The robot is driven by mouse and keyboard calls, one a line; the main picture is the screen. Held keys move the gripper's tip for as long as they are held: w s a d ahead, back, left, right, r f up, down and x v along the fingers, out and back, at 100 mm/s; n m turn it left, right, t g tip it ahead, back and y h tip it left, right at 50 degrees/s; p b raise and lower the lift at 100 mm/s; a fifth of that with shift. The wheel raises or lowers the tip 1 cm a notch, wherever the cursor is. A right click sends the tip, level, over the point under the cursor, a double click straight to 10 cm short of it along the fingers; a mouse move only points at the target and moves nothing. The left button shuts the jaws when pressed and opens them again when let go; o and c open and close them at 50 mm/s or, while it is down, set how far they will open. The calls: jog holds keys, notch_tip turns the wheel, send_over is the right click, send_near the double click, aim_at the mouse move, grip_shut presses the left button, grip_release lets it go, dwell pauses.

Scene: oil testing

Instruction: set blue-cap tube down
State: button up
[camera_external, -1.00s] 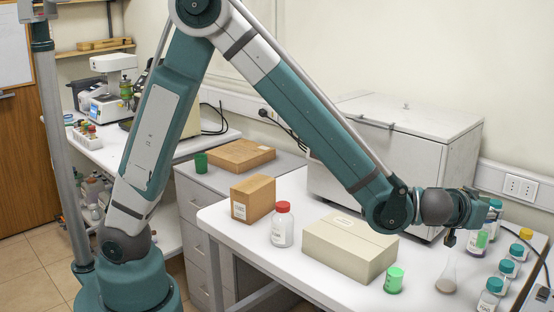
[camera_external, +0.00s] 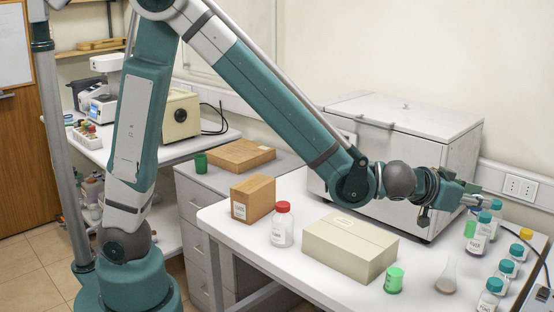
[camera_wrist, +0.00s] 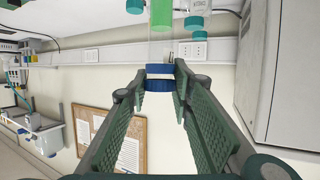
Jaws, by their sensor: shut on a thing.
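The blue-cap tube shows in the wrist view with its blue cap (camera_wrist: 160,85) between my two fingers. Its clear body runs away from the cap to a green lower part (camera_wrist: 161,14). My gripper (camera_wrist: 160,96) is shut on the cap. In the external view my gripper (camera_external: 478,198) reaches to the right above the row of bottles. The cap is hard to make out there. I cannot tell whether the tube's bottom touches anything.
A beige box (camera_external: 350,248) and a red-capped bottle (camera_external: 282,228) stand left. A white chest (camera_external: 405,150) stands behind.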

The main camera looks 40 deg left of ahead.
jog(key=shift+s+a+r+m+h, duration=0.75)
jog(key=shift+s+a+r, duration=1.6)
jog(key=shift+a, duration=2.65)
jog(key=w+a+f+n+y, duration=0.2)
jog(key=a+f+y, duration=0.1)
jog(key=a, duration=0.4)
jog(key=w+a+f+n+t+y, duration=0.1)
jog(key=a+f+n+y, duration=0.2)
jog(key=a, duration=0.4)
jog(key=w+a+f+n+y, duration=0.2)
jog(key=a+f, duration=0.2)
jog(key=a, duration=0.3)
jog(key=s+a+n+g+y, duration=0.1)
jog(key=a+n+g+y, duration=0.1)
jog(key=a, duration=0.6)
jog(key=s+a+r+n+g+y, duration=0.1)
jog(key=s+a+n+g+y, duration=0.1)
jog(key=a+n+y, duration=0.3)
jog(key=s+a+n+g+y, duration=0.1)
jog(key=a+n+g+y, duration=0.1)
jog(key=a, duration=1)
jog(key=shift+s+a+r+n+y+b, duration=0.25)
jog(key=shift+s+r+n+y+b, duration=0.1)
jog(key=shift+n+y, duration=0.45)
jog(key=shift+f, duration=0.1)
